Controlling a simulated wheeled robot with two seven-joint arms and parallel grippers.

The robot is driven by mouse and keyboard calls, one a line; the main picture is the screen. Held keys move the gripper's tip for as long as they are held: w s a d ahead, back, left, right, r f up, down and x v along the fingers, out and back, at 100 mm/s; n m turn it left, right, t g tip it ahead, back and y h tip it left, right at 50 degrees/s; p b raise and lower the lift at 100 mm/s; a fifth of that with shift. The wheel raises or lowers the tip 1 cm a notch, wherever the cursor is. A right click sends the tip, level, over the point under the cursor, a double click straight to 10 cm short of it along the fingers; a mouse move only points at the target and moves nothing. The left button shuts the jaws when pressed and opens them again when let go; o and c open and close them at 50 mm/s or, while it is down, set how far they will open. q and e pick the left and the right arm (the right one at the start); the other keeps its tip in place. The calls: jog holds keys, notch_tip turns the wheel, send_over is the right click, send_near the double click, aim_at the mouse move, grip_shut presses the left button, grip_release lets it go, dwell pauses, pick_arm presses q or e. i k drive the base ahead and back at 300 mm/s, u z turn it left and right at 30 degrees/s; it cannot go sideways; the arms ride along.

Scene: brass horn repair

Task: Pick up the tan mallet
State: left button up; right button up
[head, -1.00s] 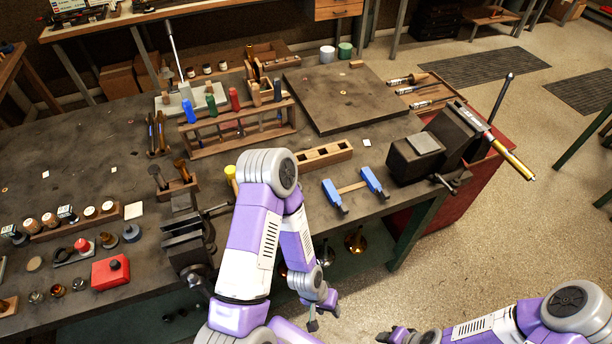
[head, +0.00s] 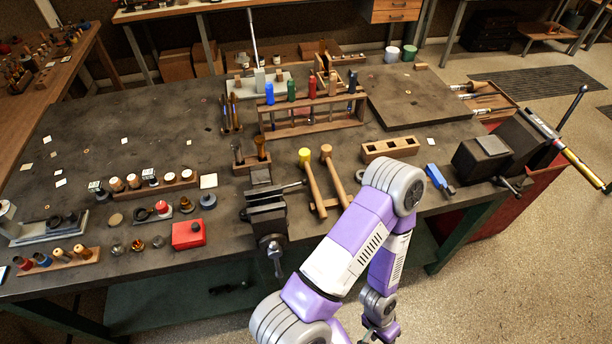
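The tan mallet (head: 327,152) lies on the workbench in the middle of the head view, its handle pointing toward the front edge. Its lower end comes close to my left arm in the picture. A second mallet with a yellow head (head: 304,156) lies just left of it, nearly parallel. My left gripper (head: 379,332) hangs low at the bottom of the view, in front of the bench and apart from the mallets. Its fingers are too small and cut off to judge. My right gripper is out of view.
A vise (head: 266,212) stands left of the mallets at the bench edge. Behind them is a wooden rack of colored-handled tools (head: 314,122). A slotted wooden block (head: 391,149) and a blue clamp (head: 438,180) lie to the right. A red box (head: 188,235) sits front left.

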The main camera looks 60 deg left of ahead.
aim_at(326, 152)
jog(key=z, duration=0.05)
jog(key=k, duration=0.35)
jog(key=u, duration=0.85)
